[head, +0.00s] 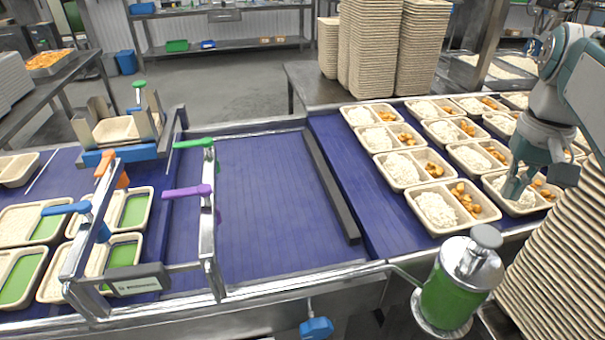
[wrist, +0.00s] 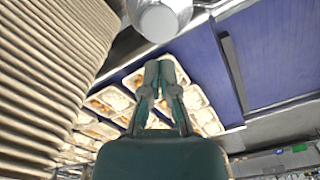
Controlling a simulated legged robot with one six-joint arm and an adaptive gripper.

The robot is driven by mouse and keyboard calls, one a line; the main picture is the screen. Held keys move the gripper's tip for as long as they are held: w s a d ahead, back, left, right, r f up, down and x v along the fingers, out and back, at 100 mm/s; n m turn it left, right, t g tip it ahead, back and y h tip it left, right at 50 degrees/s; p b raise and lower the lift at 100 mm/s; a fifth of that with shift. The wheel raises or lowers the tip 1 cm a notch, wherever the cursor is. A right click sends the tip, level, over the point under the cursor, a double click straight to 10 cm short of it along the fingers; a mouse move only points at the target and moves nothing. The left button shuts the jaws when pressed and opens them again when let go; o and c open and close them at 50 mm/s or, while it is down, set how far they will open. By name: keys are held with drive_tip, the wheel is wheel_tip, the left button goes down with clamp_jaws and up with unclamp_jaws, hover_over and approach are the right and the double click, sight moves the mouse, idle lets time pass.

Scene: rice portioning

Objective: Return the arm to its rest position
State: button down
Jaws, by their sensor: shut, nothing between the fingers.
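My gripper (head: 515,188) is at the right in the head view, at the end of the grey and teal arm. It appears over a tray of rice and orange pieces (head: 525,205) on the blue conveyor (head: 340,150). In the wrist view the gripper (wrist: 159,66) points away from the camera with its two fingers together and nothing between them. Several filled trays (wrist: 117,98) lie on the belt beyond the fingers. I cannot tell the exact height of the fingers above the trays.
A tall stack of empty trays (head: 560,255) stands close to the arm at the right. A green canister with a metal lid (head: 452,295) is in front of the belt. More tray stacks (head: 375,50) stand behind. The middle of the belt is clear.

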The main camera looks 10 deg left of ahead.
idle(0.4)
drive_tip(key=s+a+f+n+t, duration=0.2)
drive_tip(key=s+a+f+t, duration=0.3)
drive_tip(key=s+a+f, duration=0.5)
drive_tip(key=s+f, duration=0.1)
drive_tip(key=s, duration=0.1)
drive_tip(key=shift+s+a+f+t, duration=0.3)
drive_tip(key=shift+a+f, duration=0.05)
drive_tip(key=shift+a, duration=0.15)
